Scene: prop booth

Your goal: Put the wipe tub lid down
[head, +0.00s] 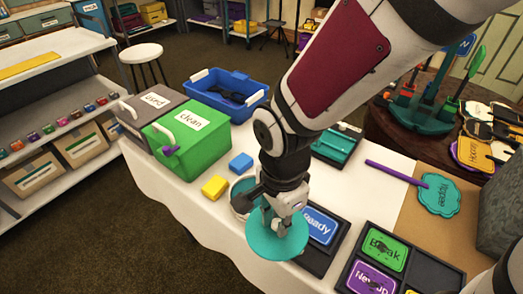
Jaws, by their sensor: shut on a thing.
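The wipe tub lid is a round teal disc (270,246) on the white-clothed table's front side. My gripper (287,218) is above it, pointing down, shut on the lid. I cannot tell whether the lid touches the table.
The blue "Ready" sign (318,227) is right of the lid. Green "Break" (382,250) and purple signs sit further right. A yellow block (214,187) and blue block (241,163) lie left, beside the green "clean" box (196,148). A teal paddle (438,194) lies right.

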